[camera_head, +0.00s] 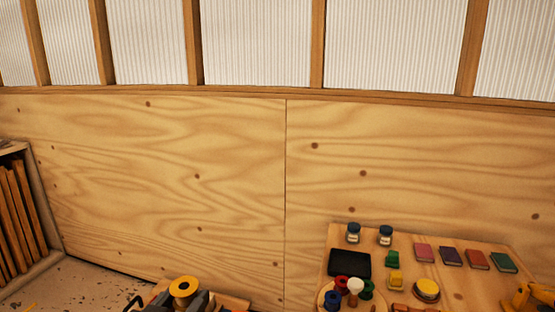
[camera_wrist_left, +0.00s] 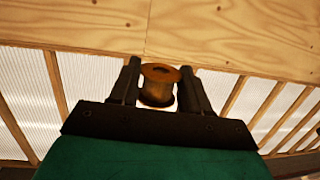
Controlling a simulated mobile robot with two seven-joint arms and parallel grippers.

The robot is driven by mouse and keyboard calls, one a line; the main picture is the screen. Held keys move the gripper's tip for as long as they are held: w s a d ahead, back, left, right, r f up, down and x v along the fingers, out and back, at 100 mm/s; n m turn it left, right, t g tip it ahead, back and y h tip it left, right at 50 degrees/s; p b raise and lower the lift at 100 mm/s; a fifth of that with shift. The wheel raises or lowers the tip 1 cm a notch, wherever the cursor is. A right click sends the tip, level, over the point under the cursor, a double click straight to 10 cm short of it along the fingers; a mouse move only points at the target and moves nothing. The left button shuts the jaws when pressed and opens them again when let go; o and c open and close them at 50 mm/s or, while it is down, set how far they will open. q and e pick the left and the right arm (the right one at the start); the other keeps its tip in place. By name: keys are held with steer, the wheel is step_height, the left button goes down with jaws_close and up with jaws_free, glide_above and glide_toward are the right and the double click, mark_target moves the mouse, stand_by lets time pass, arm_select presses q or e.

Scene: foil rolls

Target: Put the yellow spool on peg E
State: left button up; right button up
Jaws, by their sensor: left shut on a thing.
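The yellow spool (camera_head: 184,287) shows at the bottom edge of the head view, left of the table. My left gripper (camera_head: 182,299) is shut on it. In the left wrist view the spool (camera_wrist_left: 158,84) sits between the two dark fingers of my left gripper (camera_wrist_left: 160,90), apparently clear of any surface. A round wooden board (camera_head: 326,296) at the table's near left carries red, blue and green spools and a white-topped piece. I cannot make out peg E or any letters. My right gripper is not in view.
On the table (camera_head: 460,296) are a black tray (camera_head: 350,264), two jars (camera_head: 354,233), a green spool-like piece (camera_head: 392,258), a small yellow piece (camera_head: 395,281), a round yellow-topped tin (camera_head: 426,289) and several coloured booklets (camera_head: 451,256). A plywood wall (camera_head: 200,200) stands behind. A shelf (camera_head: 50,262) is at left.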

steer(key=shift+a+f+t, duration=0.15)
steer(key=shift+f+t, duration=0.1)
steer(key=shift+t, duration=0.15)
arm_select(q)
steer(key=a+y, duration=0.1)
steer(key=s+a+f+n+y, duration=0.1)
steer(key=a, duration=0.1)
steer(key=a+f+n, duration=0.1)
steer(key=shift+s+a+f+y, duration=0.15)
steer(key=shift+s+f+y, duration=0.15)
steer(key=shift+y, duration=0.1)
steer(key=shift+r, duration=0.1)
steer(key=s+d+r+m+g+h, duration=0.2)
steer(key=d+r+m+g+h, duration=0.1)
steer(key=d+r+m+h, duration=0.8)
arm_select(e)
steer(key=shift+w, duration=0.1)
arm_select(q)
steer(key=w+d+f+m+g+h, duration=0.1)
steer(key=w+d+f+g+h, duration=0.1)
steer(key=d+f+g, duration=0.3)
steer(key=shift+w+d+f+m+g+h, duration=0.3)
steer(key=shift+w+d+f+h, duration=0.1)
steer(key=shift+d+f+h, duration=0.25)
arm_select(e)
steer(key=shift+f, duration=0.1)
